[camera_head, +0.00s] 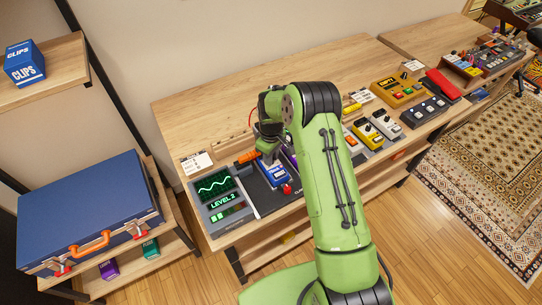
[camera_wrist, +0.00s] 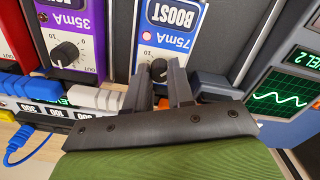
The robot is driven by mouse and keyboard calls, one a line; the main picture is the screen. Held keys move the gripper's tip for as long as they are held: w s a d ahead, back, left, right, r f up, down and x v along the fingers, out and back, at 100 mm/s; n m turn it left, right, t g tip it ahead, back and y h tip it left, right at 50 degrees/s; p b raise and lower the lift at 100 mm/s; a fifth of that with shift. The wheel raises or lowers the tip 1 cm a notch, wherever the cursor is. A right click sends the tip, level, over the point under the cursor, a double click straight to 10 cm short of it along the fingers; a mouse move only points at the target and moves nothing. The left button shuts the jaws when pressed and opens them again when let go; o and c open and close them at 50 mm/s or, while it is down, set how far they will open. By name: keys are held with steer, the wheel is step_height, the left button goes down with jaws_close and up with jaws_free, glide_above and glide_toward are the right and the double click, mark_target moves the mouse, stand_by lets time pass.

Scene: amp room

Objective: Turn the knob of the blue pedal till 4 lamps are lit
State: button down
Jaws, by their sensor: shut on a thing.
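The blue pedal (camera_head: 275,174) lies on the dark board at the left of the bench. In the wrist view the blue pedal (camera_wrist: 172,38) reads BOOST and 75mA, with a small red light. My gripper (camera_wrist: 160,74) is at its knob, one finger on each side, and is shut on it. The knob (camera_wrist: 158,70) is mostly hidden between the fingers, so its pointer cannot be read. In the head view my gripper (camera_head: 268,155) is over the pedal, partly hidden by my arm. The screen unit (camera_head: 220,203) shows a green wave, LEVEL 2 and a row of small lamps, some lit green.
A purple pedal (camera_wrist: 78,40) marked 35mA stands close beside the blue one. White and blue plugs and cables sit below them.

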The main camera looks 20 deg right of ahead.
steer(key=shift+m, duration=0.4)
steer(key=m+b, duration=0.2)
steer(key=m, duration=0.2)
steer(key=shift+m+b, duration=0.3)
steer(key=shift+b, duration=0.1)
steer(key=m+b, duration=0.1)
steer(key=m, duration=0.5)
steer(key=shift+b, duration=0.35)
steer(key=c, duration=1)
jaws_free()
